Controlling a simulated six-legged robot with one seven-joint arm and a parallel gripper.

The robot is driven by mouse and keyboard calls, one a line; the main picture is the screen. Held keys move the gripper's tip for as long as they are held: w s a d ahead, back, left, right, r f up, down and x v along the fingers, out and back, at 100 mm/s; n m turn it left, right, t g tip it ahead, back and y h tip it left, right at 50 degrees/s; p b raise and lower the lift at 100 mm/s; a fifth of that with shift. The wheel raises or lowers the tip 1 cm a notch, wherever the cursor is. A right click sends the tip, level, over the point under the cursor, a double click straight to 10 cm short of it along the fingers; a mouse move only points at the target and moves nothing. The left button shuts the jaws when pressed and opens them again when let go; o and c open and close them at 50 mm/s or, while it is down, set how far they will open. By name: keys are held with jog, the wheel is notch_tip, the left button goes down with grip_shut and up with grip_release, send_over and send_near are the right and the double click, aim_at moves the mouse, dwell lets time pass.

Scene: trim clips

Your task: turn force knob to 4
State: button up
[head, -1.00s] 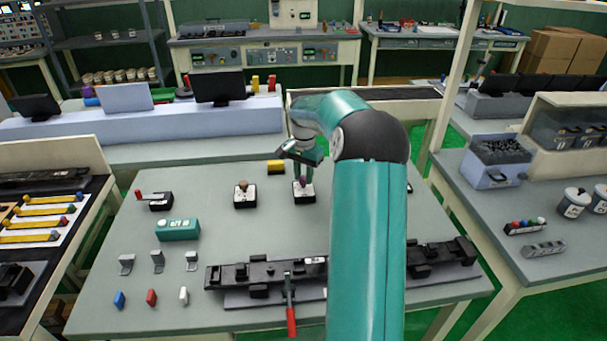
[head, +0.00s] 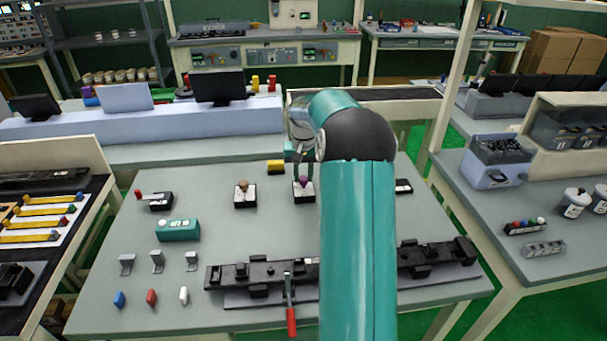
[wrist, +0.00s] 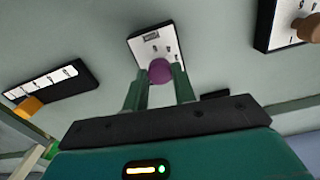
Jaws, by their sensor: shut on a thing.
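The purple knob (wrist: 160,71) stands on a small black box with a white marked face (wrist: 147,46). In the wrist view my gripper (wrist: 161,76) has one finger on each side of the knob and is shut on it. The marks on the face are too small to read, and the knob hides part of them. In the head view the knob (head: 303,182) and its box (head: 303,196) are at the back middle of the table, with my gripper (head: 303,176) coming down from above. The knob's pointer cannot be made out.
A similar box with a brown knob (head: 242,187) stands to the left. A black rail fixture (head: 262,272) with a red-handled lever (head: 291,320) lies at the front. A teal box (head: 178,229) sits on the left.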

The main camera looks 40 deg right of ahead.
aim_at(303, 178)
jog(key=shift+n, duration=1.1)
jog(key=o, duration=1)
jog(key=shift+r, duration=0.1)
notch_tip(303, 178, up, 14)
jog(key=shift+f, duration=0.15)
